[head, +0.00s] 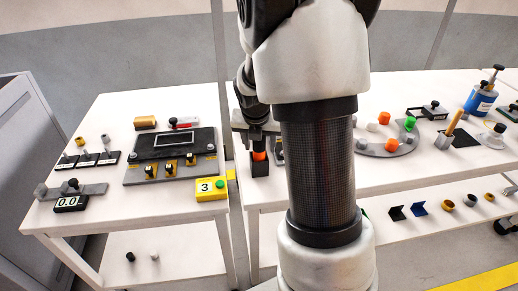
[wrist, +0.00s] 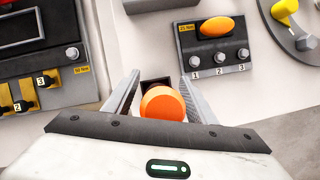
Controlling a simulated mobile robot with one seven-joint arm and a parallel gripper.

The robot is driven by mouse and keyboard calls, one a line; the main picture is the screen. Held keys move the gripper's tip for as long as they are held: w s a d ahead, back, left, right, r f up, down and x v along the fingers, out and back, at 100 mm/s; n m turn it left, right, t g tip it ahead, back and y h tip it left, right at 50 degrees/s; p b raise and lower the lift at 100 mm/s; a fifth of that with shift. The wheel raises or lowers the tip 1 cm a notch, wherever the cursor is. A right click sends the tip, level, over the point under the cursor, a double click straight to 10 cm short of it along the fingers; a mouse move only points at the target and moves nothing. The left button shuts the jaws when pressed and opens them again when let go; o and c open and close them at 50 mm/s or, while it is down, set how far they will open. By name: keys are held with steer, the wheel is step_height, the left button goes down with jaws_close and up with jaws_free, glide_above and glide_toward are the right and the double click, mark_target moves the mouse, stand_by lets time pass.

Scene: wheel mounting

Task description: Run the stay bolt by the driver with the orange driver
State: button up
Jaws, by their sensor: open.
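The orange driver (wrist: 162,103) stands upright in a small black holder (wrist: 155,83). In the wrist view I see its round orange top end-on between the two fingers of my gripper (wrist: 160,77). The fingers are open, one on each side of it. I cannot tell whether they touch it. In the head view the driver (head: 259,155) shows just below my gripper (head: 258,141), over its black holder (head: 260,169). Just beyond is a dark plate (wrist: 234,57) with an orange oval piece (wrist: 217,26) and several bolts (wrist: 211,62), three numbered 1 to 3.
A grey curved plate (head: 390,147) with coloured knobs lies right of my arm. My arm hides the middle.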

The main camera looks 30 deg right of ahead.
steer(key=shift+c, duration=0.4)
jaws_close()
steer(key=shift+r, duration=0.1)
steer(key=shift+r, duration=0.1)
step_height(320, 180, up, 10)
steer(key=p, duration=0.3)
steer(key=c, duration=0.6)
jaws_free()
steer(key=c, duration=0.6)
